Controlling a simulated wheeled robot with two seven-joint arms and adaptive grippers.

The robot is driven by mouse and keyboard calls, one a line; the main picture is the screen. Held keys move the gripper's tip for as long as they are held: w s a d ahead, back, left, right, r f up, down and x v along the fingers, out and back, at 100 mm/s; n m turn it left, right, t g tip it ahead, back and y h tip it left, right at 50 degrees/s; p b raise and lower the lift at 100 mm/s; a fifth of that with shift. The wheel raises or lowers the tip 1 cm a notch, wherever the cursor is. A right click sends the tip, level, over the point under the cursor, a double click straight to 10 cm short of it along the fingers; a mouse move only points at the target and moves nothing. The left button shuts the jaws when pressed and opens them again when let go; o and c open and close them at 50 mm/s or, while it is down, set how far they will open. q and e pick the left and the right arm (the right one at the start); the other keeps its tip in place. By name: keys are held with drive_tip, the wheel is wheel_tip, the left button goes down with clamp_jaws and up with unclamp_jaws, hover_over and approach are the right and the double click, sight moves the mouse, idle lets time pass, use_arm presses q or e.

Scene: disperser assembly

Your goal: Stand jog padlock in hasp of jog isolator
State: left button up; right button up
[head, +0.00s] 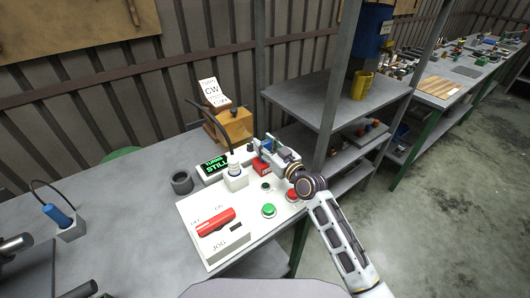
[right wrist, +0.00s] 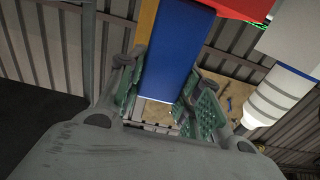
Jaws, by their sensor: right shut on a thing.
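The jog isolator (head: 215,222) is a red handle on a pale box marked JOG, at the front left of the white panel. A small dark slot (head: 236,227) shows beside the handle; I cannot make out the hasp. My right gripper (head: 268,148) is at the panel's back right, away from the isolator. In the right wrist view its green-padded fingers (right wrist: 172,105) are shut on a blue block (right wrist: 175,55) with a yellow strip along its left side. I cannot tell whether this is the jog padlock; no shackle shows. My left gripper is out of view.
A red box (head: 262,168) sits just below the right gripper. Green (head: 268,210) and red (head: 292,196) buttons are on the panel. A grey ring (head: 181,182) and a lit display (head: 215,165) are behind.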

drive_tip(key=shift+r, duration=0.75)
wheel_tip(320, 180, up, 3)
drive_tip(key=shift+r+p, duration=0.2)
drive_tip(key=shift+p, duration=0.2)
wheel_tip(320, 180, up, 5)
drive_tip(key=shift+f, duration=0.1)
use_arm(q)
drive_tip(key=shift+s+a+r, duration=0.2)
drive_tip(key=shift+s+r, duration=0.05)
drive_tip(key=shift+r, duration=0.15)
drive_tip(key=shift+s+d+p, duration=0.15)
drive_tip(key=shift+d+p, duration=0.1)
drive_tip(key=shift+p, duration=0.05)
use_arm(e)
drive_tip(key=shift+r, duration=0.25)
